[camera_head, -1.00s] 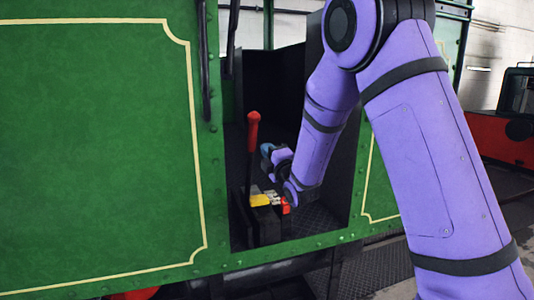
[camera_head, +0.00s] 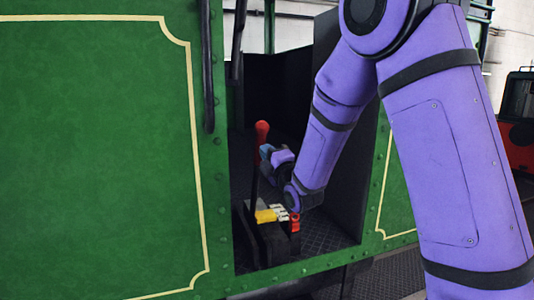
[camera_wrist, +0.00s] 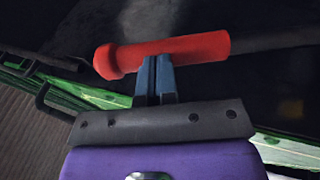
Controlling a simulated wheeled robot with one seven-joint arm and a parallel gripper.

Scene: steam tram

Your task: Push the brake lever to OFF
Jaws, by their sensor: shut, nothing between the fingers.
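The brake lever has a red handle (camera_head: 262,132) on a dark shaft and stands in the green tram's doorway. Its base (camera_head: 268,240) is dark, with a yellow part (camera_head: 267,216) and a small red part (camera_head: 295,222) on top. My gripper (camera_head: 266,151) reaches in from the right, with its blue fingertips right by the lower end of the handle. In the wrist view the two blue fingers (camera_wrist: 154,75) are shut together and empty. Their tips meet the side of the red handle (camera_wrist: 170,55), which lies across the view; I cannot tell contact for certain. No OFF mark is readable.
The green side panel (camera_head: 100,150) fills the left, and a black handrail (camera_head: 207,70) runs beside the doorway. A dark inner wall (camera_head: 345,180) stands to the right of my forearm.

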